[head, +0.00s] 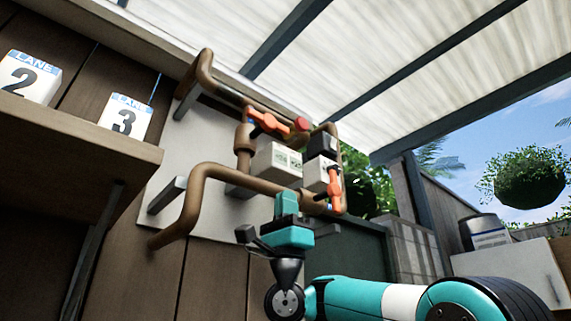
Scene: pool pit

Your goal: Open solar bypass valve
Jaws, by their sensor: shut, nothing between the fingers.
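Brown pipes (215,174) are fixed to a pale backing board (172,150) on the wooden wall. An upper orange valve handle (268,123) lies roughly along the upper pipe, slightly tilted. A second orange handle (334,187) stands nearly upright on the right vertical pipe. No readable label tells which one is the solar bypass valve. My teal gripper (287,204) is shut and empty, pointing up in front of the lower pipe. It is below the upper handle and left of and below the right handle. I cannot tell whether it touches the pipe, part of which it hides.
White boxes (276,162) and a dark box (323,145) sit between the pipes. A red round part (301,124) is near the upper handle. A wooden shelf (75,130) with Lane 2 and Lane 3 signs juts out at left. A white cabinet (510,273) stands at right.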

